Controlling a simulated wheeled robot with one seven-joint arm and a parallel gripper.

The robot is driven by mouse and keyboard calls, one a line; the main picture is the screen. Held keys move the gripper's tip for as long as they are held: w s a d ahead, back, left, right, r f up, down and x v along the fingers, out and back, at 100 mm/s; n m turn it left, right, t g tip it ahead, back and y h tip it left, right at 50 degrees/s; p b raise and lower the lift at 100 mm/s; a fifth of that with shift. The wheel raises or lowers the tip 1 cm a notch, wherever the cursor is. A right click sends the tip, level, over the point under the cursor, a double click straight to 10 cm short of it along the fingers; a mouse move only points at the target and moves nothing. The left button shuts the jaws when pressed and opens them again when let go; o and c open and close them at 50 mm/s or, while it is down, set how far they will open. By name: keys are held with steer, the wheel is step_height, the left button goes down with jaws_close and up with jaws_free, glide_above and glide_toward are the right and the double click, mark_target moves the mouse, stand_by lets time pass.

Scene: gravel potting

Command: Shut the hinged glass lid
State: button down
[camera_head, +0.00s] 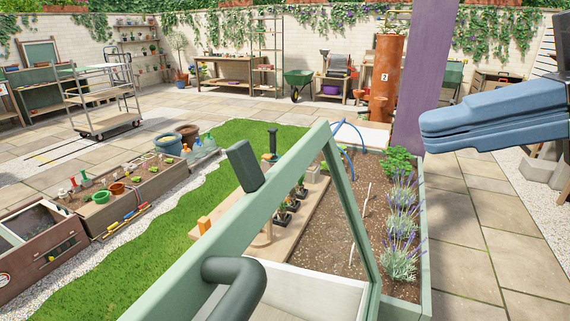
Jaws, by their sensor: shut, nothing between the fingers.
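The hinged glass lid (285,165) shows as a pale green frame in the near foreground. It stands raised and tilted, with the bed visible through its pane. A dark green curved handle (235,272) is on its near bar, and a dark green block (243,166) sits on its upper edge. My gripper (428,130) has blue fingers lying together, shut and empty. It is to the right of the lid's top corner in the picture, apart from it. The lid's hinges and its lower left part are out of view.
A green-edged planting bed (428,235) with soil and lavender (400,240) lies behind and right of the lid. A wooden bench (232,210) with small pots is seen beyond the frame. Planter boxes (130,205) stand at left.

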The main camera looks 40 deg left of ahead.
steer(key=p, duration=0.3)
glide_toward(253, 170)
steer(key=x, duration=0.5)
steer(key=shift+a, duration=0.1)
steer(key=shift+x, duration=0.8)
steer(key=shift+a, duration=0.1)
